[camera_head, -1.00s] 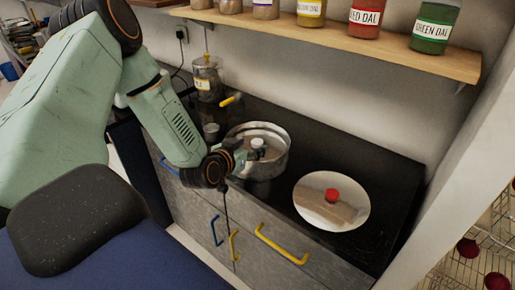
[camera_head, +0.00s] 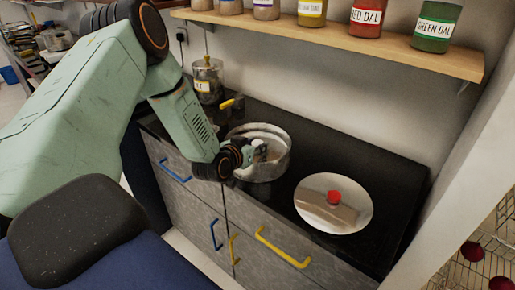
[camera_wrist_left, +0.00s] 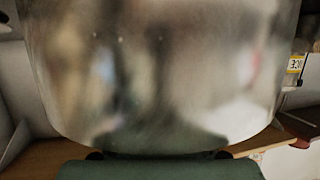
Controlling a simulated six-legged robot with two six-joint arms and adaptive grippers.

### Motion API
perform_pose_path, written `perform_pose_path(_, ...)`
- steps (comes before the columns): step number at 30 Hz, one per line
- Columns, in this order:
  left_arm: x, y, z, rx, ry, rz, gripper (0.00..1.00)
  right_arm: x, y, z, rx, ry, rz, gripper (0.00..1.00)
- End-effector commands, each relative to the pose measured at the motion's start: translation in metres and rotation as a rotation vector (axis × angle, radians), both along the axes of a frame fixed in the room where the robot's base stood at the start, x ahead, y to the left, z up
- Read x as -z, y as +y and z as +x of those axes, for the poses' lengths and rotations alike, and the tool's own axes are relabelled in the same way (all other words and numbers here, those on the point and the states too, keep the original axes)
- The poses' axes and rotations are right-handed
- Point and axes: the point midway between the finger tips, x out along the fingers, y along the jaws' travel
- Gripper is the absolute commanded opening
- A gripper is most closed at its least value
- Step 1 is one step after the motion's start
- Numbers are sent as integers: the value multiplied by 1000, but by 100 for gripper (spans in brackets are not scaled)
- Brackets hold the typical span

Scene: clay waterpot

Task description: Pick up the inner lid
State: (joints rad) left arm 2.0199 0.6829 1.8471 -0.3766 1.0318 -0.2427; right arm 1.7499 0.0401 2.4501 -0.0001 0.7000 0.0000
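A steel pot (camera_head: 284,158) stands on the black counter. A small pale, knob-like piece (camera_head: 260,148) shows at its opening, and the inner lid's own disc cannot be made out clearly. My left gripper (camera_head: 254,152) is at the pot's near-left rim, with its tips by the pale piece. The fingers are too small and covered to tell whether they grip it. In the left wrist view a large shiny metal surface (camera_wrist_left: 150,70) with a rounded lower edge fills most of the picture; I cannot tell whether it is pot or lid. My right gripper is not in view.
A round shiny lid with a red knob (camera_head: 334,197) lies on the counter right of the pot. A wooden shelf (camera_head: 400,45) with several labelled jars hangs above. The counter's right end (camera_head: 398,190) is clear.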

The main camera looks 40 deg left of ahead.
Motion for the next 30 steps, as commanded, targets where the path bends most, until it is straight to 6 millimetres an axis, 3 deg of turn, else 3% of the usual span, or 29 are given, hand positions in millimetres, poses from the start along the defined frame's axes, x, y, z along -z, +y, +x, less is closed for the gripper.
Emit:
perform_pose_path(11,0,0,0,0,0,0,1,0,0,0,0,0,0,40)
perform_pose_path(19,-3,0,0,-1,-2,0,0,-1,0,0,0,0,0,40)
perform_pose_path(23,-21,1,1,-3,-5,-1,0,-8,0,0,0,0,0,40)
perform_pose_path(30,-70,1,1,-4,-7,-3,0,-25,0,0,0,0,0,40)
